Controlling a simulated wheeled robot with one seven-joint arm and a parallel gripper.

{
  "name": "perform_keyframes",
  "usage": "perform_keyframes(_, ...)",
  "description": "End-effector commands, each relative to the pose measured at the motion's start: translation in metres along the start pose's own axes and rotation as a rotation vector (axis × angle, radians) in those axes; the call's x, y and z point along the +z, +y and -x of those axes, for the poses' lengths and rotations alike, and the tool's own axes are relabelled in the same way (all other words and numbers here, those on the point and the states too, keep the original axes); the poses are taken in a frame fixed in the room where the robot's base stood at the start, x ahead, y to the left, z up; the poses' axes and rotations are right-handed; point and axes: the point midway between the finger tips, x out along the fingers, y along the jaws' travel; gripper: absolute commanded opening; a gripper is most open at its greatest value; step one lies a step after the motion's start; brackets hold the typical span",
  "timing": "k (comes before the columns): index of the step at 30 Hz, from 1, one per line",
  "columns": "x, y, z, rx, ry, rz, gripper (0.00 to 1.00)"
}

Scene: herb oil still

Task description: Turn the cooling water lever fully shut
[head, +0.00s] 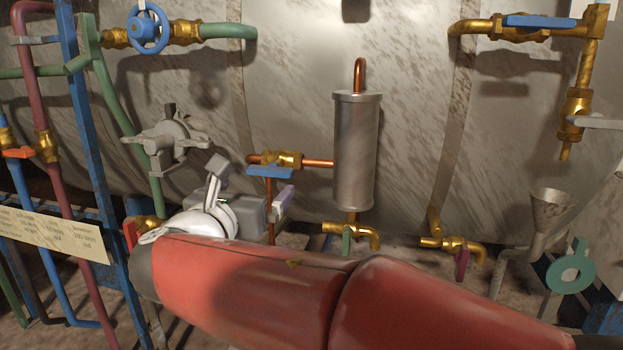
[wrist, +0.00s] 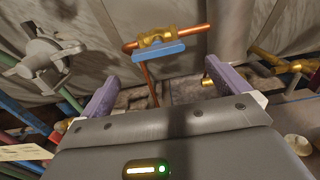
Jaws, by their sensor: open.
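A small blue lever (head: 270,171) sits on a brass valve (head: 282,159) in the thin copper pipe left of the metal cylinder. It lies level, roughly along the pipe. In the wrist view this blue lever (wrist: 158,52) is ahead of my gripper (wrist: 162,82), between the lines of its two purple fingers. The fingers are wide apart with nothing between them, and no contact with the lever shows. In the head view my gripper (head: 282,202) is just below and right of the lever, partly hidden by my own arm. No label on this valve is readable.
The metal cylinder (head: 357,150) stands close right of the lever. Brass taps with a green handle (head: 346,240) and a dark red handle (head: 462,263) sit below. Another blue lever (head: 540,21) is at upper right.

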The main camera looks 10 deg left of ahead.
Motion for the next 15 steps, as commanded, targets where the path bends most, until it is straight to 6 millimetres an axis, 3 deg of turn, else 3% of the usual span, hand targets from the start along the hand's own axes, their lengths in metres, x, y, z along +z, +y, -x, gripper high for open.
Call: perform_keyframes(15,0.002,0.004,-0.068,0.006,-0.009,0.012,1.00)
